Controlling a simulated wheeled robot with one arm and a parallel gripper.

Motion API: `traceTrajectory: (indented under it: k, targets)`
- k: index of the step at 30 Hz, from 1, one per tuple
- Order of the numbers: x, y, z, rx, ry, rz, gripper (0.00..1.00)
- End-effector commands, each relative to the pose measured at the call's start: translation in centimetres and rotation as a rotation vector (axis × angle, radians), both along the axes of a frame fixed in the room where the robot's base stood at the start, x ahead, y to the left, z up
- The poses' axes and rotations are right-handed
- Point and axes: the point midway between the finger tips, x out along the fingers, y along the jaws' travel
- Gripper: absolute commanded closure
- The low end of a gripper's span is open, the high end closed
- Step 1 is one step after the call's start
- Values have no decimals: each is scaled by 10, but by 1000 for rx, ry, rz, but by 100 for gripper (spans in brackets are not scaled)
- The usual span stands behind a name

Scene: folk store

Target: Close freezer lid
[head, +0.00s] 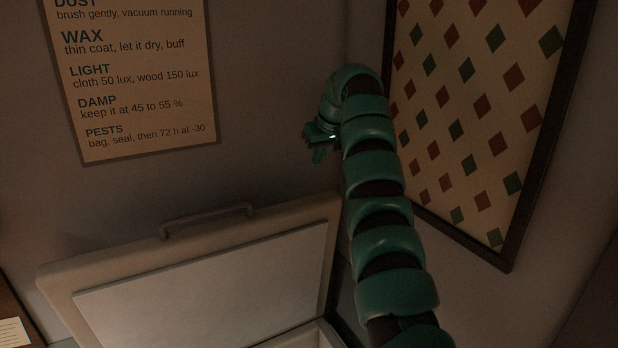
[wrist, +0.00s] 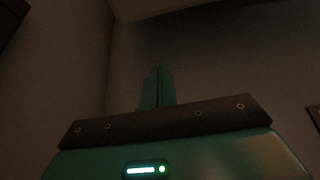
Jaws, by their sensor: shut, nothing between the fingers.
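The freezer lid (head: 200,265) stands raised and tilted back against the wall at the lower left of the head view. Its pale inner panel faces me. A bar handle (head: 207,220) runs along its top edge. Part of the open freezer's rim (head: 305,338) shows at the bottom. My gripper (head: 318,154) is above and to the right of the handle, apart from the lid, and small and dark there. In the wrist view my gripper (wrist: 157,88) has its two green fingers together, with nothing between them. The wrist view does not show the lid.
A printed care notice (head: 135,75) hangs on the wall at upper left. A framed diamond-pattern panel (head: 475,110) hangs to the right, close beside my arm. A brown edge with a white label (head: 14,332) shows at lower left.

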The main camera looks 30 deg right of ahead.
Motion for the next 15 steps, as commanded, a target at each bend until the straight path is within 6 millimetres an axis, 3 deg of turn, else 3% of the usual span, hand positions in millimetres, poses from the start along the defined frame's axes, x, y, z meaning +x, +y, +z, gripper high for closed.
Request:
traceTrajectory:
  k: [5, 15]
  targets:
    - [5, 0, -13, 2, 5, 1, 100]
    - [30, 0, -61, 2, 6, 1, 100]
